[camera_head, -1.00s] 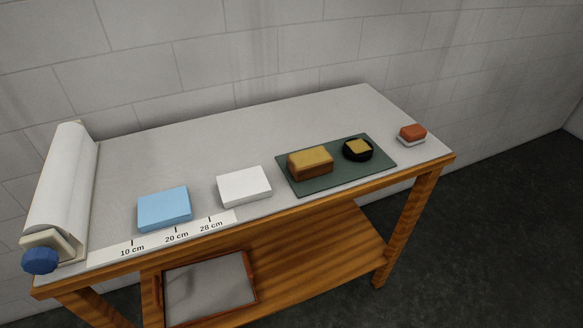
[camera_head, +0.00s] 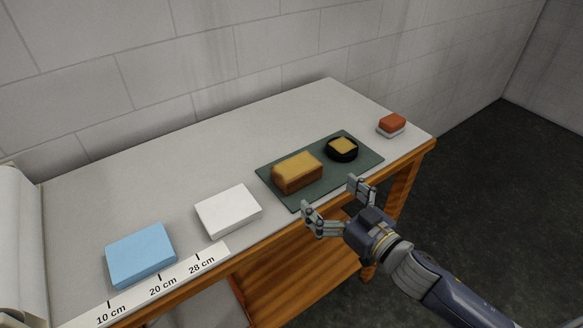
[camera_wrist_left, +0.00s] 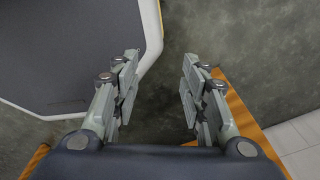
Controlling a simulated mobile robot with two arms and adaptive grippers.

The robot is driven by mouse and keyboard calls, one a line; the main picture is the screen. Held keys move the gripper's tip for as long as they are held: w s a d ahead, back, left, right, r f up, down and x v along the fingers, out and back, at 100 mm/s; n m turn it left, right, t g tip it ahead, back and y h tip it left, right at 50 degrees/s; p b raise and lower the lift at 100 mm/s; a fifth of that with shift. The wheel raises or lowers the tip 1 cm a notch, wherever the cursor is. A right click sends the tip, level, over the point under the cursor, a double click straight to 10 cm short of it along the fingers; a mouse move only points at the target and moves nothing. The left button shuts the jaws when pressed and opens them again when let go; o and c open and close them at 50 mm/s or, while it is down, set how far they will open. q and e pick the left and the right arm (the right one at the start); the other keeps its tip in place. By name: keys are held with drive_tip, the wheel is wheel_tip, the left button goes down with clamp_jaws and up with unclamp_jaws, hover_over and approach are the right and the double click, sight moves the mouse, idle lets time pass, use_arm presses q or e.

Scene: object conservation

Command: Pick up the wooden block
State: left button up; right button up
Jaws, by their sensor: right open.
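The block that best fits the wooden block (camera_head: 298,174) is brown with a yellowish top and lies on the dark green mat (camera_head: 292,198) in the head view. My right gripper (camera_head: 333,199) is open and empty at the table's front edge, below and to the right of the block, apart from it. My left gripper (camera_wrist_left: 158,95) shows only in the left wrist view, its two fingers apart with nothing between them, over the grey floor.
A white block (camera_head: 228,210), a blue block (camera_head: 141,254), a ruler strip (camera_head: 178,284) and a paper roll (camera_head: 15,240) are left. The table's back is clear.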

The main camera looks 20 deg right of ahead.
sight(297, 169)
drive_tip(key=x, duration=0.3)
drive_tip(key=shift+w+a+r+p, duration=0.15)
drive_tip(key=shift+w+a+p, duration=0.05)
drive_tip(key=shift+w+p, duration=0.2)
drive_tip(key=shift+w+a, duration=0.25)
drive_tip(key=shift+w, duration=0.35)
drive_tip(key=shift+p+x, duration=0.4)
drive_tip(key=shift+x, duration=0.4)
drive_tip(key=p+x, duration=0.1)
drive_tip(key=x, duration=0.3)
drive_tip(key=shift+a, duration=0.1)
drive_tip(key=shift+w+a, duration=0.1)
drive_tip(key=shift+w, duration=0.15)
use_arm(q)
drive_tip(key=r, duration=0.1)
drive_tip(key=w+r, duration=0.1)
drive_tip(key=r, duration=0.1)
drive_tip(key=shift+w+d, duration=0.15)
drive_tip(key=shift+w, duration=0.1)
use_arm(e)
drive_tip(key=shift+s, duration=0.1)
drive_tip(key=shift+c, duration=0.2)
drive_tip(key=c, duration=0.9)
